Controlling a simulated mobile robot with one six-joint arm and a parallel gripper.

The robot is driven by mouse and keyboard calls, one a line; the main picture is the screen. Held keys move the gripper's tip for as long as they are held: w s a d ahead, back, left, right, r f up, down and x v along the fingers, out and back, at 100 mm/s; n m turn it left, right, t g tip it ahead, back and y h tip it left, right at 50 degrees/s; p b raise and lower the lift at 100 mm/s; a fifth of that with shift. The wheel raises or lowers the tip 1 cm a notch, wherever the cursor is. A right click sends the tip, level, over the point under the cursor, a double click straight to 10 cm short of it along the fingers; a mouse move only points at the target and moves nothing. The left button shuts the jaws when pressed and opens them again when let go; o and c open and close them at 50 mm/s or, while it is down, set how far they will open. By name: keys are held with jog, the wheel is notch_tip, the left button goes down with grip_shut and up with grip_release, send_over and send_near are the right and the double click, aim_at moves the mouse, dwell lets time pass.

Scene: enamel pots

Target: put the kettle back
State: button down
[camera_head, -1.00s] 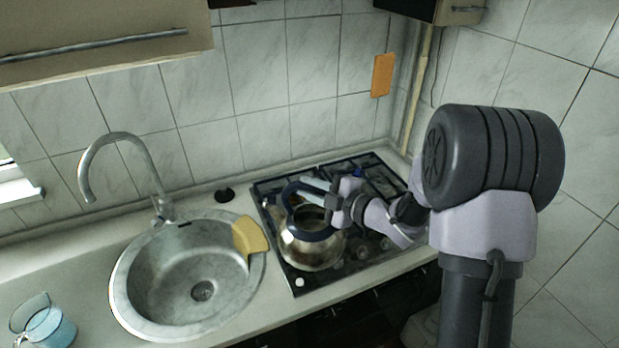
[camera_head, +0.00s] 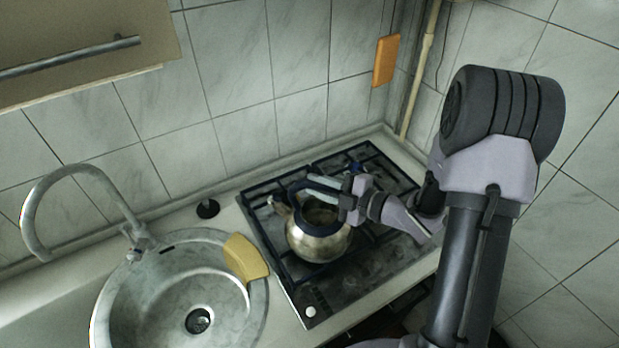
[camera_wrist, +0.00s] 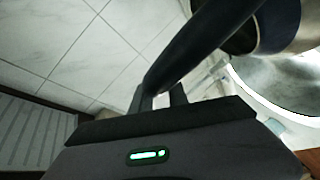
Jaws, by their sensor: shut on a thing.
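The kettle (camera_head: 318,240) is a shiny metal pot with a dark blue handle and a spout pointing left. It is over the front left part of the black gas stove (camera_head: 385,262), upright or nearly so; I cannot tell whether its base touches the grate. My gripper (camera_head: 334,190) is at the kettle's handle from the right and is shut on it. In the wrist view the dark handle (camera_wrist: 205,40) runs up from between the fingers (camera_wrist: 160,97), and part of the kettle body (camera_wrist: 302,25) shows at the upper right.
A round metal sink (camera_head: 130,300) with a curved tap (camera_head: 75,172) is left of the stove. A yellow cloth or sponge (camera_head: 245,258) lies on its rim. A small black object (camera_head: 207,208) sits behind on the counter. The tiled wall (camera_head: 235,110) closes off the back.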

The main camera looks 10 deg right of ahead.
jog(key=shift+w+a+f, duration=0.3)
jog(key=shift+w+f, duration=0.25)
jog(key=shift+w, duration=0.25)
jog(key=shift+s+d+r, duration=0.2)
jog(key=shift+s+d, duration=0.15)
jog(key=shift+s, duration=0.4)
jog(key=shift+w+a+f+b, duration=0.15)
jog(key=shift+w+f+b, duration=0.2)
jog(key=shift+f+b, duration=0.1)
jog(key=c, duration=1.3)
grip_release()
jog(key=shift+s+r, duration=0.1)
jog(key=shift+s, duration=0.1)
jog(key=shift+w, duration=0.1)
